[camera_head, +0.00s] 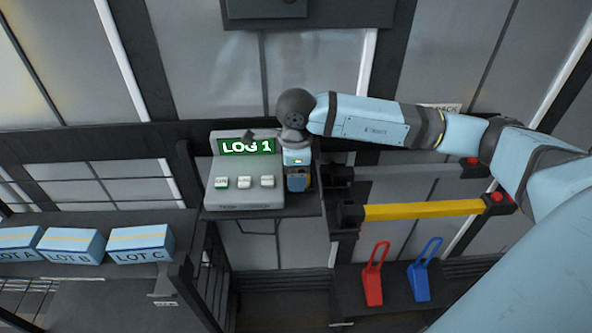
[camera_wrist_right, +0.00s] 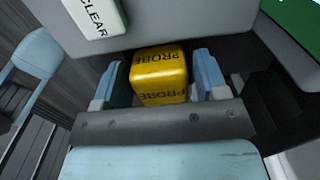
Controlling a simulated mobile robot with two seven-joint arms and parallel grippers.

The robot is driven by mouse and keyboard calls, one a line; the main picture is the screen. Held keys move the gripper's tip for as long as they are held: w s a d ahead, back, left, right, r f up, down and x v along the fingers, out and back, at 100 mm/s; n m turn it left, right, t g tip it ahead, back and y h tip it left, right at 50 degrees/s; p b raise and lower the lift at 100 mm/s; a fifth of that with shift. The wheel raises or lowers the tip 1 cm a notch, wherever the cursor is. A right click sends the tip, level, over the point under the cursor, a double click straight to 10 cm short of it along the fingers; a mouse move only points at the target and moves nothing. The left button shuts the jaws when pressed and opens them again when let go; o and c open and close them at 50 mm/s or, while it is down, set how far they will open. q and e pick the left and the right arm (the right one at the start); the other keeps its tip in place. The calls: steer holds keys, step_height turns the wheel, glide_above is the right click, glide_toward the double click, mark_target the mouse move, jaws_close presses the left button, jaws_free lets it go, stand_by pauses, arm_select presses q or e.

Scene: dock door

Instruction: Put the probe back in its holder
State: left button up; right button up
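The yellow probe (camera_wrist_right: 160,72), a block marked PROBE, sits between the two fingers of my right gripper (camera_wrist_right: 162,80) in the wrist view. Narrow dark gaps seem to show beside it, so the fingers look open around it. In the head view my right gripper (camera_head: 298,183) points down at the right side of the grey console (camera_head: 245,200), and hides most of the probe. The console's green display reads LOG 1. I cannot make out the probe's holder; the gripper may cover it. My left gripper is not in view.
Three blue lot boxes (camera_head: 70,246) stand on a shelf at left. Right of the console, a yellow bar (camera_head: 422,210) and a grey bar stick out. A red handle (camera_head: 373,275) and a blue handle (camera_head: 424,272) stand below them. A CLEAR button (camera_wrist_right: 95,18) is close to the gripper.

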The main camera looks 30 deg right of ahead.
steer(key=shift+o, duration=0.2)
steer(key=shift+r, duration=0.4)
step_height(320, 180, up, 12)
steer(key=shift+f, duration=0.2)
stand_by(0.4)
